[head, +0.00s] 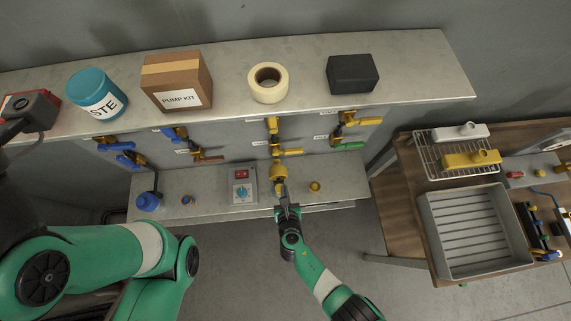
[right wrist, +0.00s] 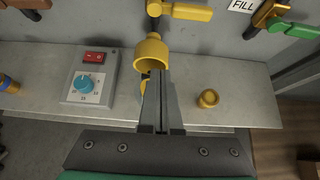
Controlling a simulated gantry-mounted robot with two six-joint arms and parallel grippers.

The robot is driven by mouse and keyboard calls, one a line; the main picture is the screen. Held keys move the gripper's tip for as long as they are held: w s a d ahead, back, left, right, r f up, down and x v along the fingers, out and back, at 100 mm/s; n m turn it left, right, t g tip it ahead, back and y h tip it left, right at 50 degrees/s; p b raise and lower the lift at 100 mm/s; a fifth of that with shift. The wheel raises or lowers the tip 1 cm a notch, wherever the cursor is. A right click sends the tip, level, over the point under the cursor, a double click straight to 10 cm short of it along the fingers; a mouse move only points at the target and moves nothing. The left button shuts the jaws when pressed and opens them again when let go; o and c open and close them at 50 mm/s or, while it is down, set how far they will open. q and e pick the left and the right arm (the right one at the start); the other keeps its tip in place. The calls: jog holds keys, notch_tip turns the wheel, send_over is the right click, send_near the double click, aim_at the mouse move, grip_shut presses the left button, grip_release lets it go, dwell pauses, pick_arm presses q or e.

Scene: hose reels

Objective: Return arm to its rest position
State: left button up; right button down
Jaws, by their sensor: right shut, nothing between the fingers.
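My right gripper (head: 286,205) is shut and empty. It reaches up from the bottom of the head view to the front of the lower metal shelf. In the right wrist view its closed fingers (right wrist: 162,97) point at a yellow cup-shaped fitting (right wrist: 152,54), which hangs below a yellow valve. The fingertips overlap the fitting's lower edge in the picture; I cannot tell whether they touch it. My left arm (head: 90,265) fills the lower left of the head view. Its gripper cannot be made out there.
A control box (head: 242,184) with a red switch and blue knob stands left of my right gripper. A small yellow fitting (head: 315,187) stands to its right. Valves with coloured handles line the panel. A wooden table (head: 404,205) with a grey tray (head: 433,229) is at right.

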pick_arm(q)
notch_tip(320, 180, up, 3)
jog(key=shift+p, duration=0.8)
pick_arm(e)
jog(key=v, duration=0.4)
jog(key=shift+s, duration=0.1)
